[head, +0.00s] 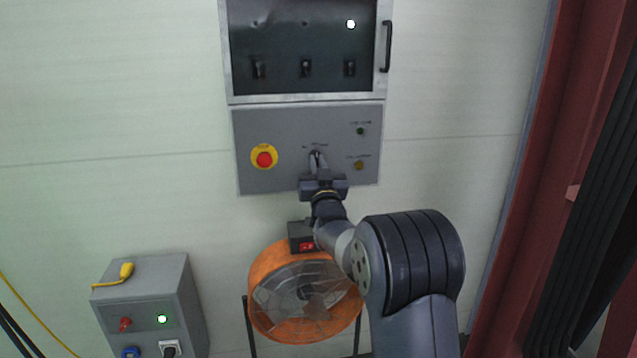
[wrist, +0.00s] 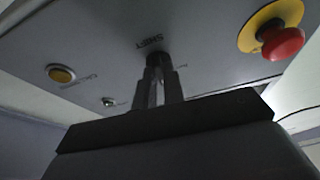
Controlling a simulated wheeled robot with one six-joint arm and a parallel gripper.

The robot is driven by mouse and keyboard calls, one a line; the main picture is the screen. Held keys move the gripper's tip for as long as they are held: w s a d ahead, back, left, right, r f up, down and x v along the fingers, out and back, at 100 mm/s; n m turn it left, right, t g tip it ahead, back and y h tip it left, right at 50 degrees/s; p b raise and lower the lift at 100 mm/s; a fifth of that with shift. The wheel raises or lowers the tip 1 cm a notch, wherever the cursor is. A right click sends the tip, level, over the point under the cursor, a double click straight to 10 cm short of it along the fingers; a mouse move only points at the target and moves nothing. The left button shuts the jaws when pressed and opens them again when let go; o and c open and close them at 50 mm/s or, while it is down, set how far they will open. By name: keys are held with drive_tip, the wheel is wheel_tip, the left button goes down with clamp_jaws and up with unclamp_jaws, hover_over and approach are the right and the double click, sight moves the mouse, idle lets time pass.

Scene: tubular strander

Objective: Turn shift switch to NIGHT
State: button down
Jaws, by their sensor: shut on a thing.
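The shift switch is a small dark knob (wrist: 156,60) on the grey control panel (head: 270,120), under the label "SHIFT" in the wrist view. My gripper (head: 317,160) reaches the panel from below, and its two fingers (wrist: 158,82) are shut on the knob. The fingers hide most of the knob, so I cannot tell which way it points. The position labels beside it are too small or too hidden to read.
A red emergency button (head: 264,159) on a yellow ring is left of the knob. A green indicator (head: 360,131) and an amber button (head: 359,165) are right of it. A glazed cabinet (head: 305,98) is above. An orange fan (head: 262,322) and a grey box (head: 143,281) stand below.

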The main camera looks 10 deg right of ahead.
drive_tip(key=shift+a+r+m+g+h+b, duration=0.1)
drive_tip(key=shift+m+g+h+b, duration=0.3)
drive_tip(key=shift+m+h, duration=1.05)
drive_tip(key=shift+a+r+m+g+h+b, duration=0.1)
drive_tip(key=shift+m+g+h+b, duration=0.25)
drive_tip(key=shift+m, duration=2.05)
drive_tip(key=shift+a+r+m+g+h+b, duration=0.2)
drive_tip(key=shift+m+h+b, duration=0.5)
drive_tip(key=shift+m, duration=1.25)
drive_tip(key=shift+d+f, duration=0.1)
drive_tip(key=shift+f, duration=0.05)
drive_tip(key=c, duration=1.5)
unclamp_jaws()
drive_tip(key=shift+g+h, duration=0.25)
drive_tip(key=shift+h, duration=0.15)
drive_tip(key=shift+f, duration=0.1)
drive_tip(key=v, duration=1)
drive_tip(key=shift+s+b, duration=0.4)
drive_tip(key=shift+b, duration=0.05)
drive_tip(key=shift+f, duration=0.15)
